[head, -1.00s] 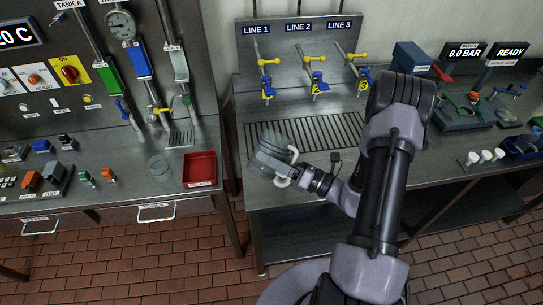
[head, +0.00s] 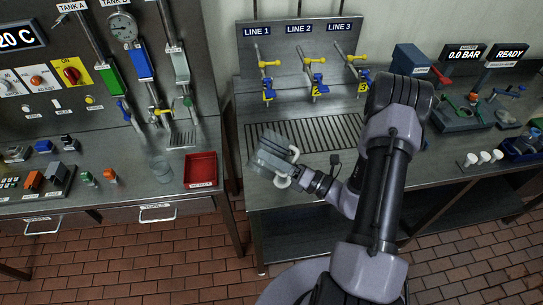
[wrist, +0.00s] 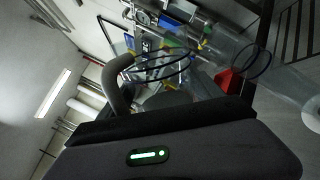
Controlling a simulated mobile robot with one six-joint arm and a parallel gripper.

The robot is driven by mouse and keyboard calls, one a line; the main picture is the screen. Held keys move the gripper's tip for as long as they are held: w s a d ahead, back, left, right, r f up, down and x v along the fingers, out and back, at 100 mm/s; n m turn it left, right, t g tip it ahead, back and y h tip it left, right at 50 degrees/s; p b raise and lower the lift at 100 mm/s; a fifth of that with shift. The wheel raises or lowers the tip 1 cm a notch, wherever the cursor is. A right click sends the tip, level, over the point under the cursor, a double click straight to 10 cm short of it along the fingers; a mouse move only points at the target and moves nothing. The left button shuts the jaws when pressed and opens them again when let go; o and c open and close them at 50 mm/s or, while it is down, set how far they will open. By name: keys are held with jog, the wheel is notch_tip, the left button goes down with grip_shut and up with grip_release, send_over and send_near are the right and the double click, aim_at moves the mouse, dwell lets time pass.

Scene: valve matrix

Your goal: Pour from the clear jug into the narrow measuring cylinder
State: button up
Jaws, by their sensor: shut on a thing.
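The clear jug (head: 256,166) is in my gripper (head: 272,152) above the near left corner of the middle bench in the head view. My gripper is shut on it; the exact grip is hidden. In the wrist view the jug's dark-rimmed clear mouth (wrist: 165,66) shows beyond the dark gripper body. A long, narrow clear tube (wrist: 228,45) with a dark ring and a pale round foot lies to its right there; it looks like the measuring cylinder. In the head view I cannot separate the cylinder from the jug. I cannot tell whether liquid is flowing.
A red tray (head: 200,170) and a clear glass vessel (head: 161,171) stand on the left bench. A gap separates the two benches. A slotted drain (head: 305,133) lies behind my gripper, below several yellow and blue valves. Small white funnels (head: 484,157) stand at right.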

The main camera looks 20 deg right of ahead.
aim_at(282, 151)
jog(key=shift+d+r+m+t+h+p, duration=0.15)
jog(key=shift+r+m+p, duration=0.35)
jog(key=shift+m, duration=0.25)
jog(key=shift+a+r+m+t+h+p, duration=0.1)
jog(key=shift+r+m+t+p, duration=0.1)
jog(key=shift+r+m+p, duration=0.4)
jog(key=shift+d+r+m+t+h+p, duration=0.15)
jog(key=shift+r+m+p, duration=0.1)
jog(key=shift+m+p, duration=0.55)
dwell(0.7)
jog(key=shift+w+d+r+m+t+h+p, duration=0.15)
jog(key=shift+r+m+p, duration=0.35)
jog(key=shift+m, duration=0.5)
jog(key=shift+w+d+r+m+t+h+p, duration=0.15)
jog(key=shift+r+m+p, duration=0.35)
jog(key=shift+m, duration=0.45)
jog(key=shift+s+f, duration=0.1)
jog(key=shift+f, duration=0.05)
